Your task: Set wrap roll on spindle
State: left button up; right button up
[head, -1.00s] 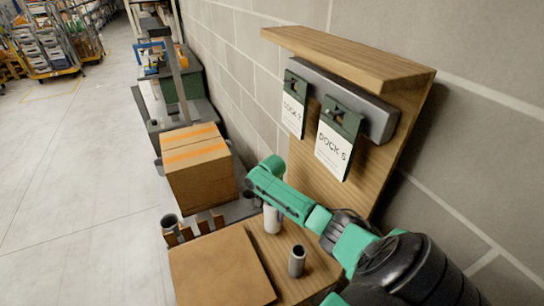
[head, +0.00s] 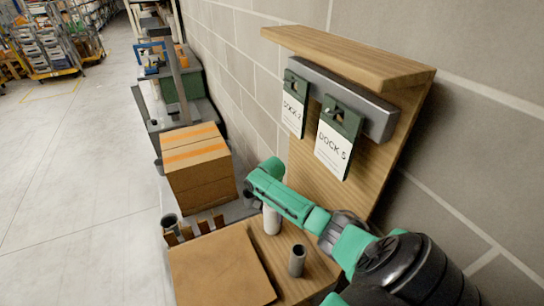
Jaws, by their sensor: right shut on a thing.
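The white wrap roll (head: 272,220) is upright below my right gripper (head: 271,199), which is shut on it from above. The gripper hides its top, and I cannot tell whether its lower end touches the wooden bench top (head: 313,279). A short grey hollow tube (head: 297,261) stands upright on the bench, apart from the roll, nearer and slightly to the right. I cannot tell for sure whether this tube is the spindle. My left gripper is not in view.
A brown board (head: 220,267) covers the bench's left part. Beyond are a wooden slotted rack (head: 196,228), a dark cup (head: 170,222) and a taped carton (head: 198,166). A wooden back panel (head: 385,205) with two dock tags (head: 335,148) rises behind. Open floor lies left.

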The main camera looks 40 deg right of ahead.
jog(key=shift+r, duration=0.1)
dwell(0.5)
jog(key=shift+p, duration=0.35)
jog(key=shift+f+b, duration=0.45)
jog(key=shift+f, duration=0.25)
jog(key=o, duration=1)
jog(key=shift+o, duration=0.2)
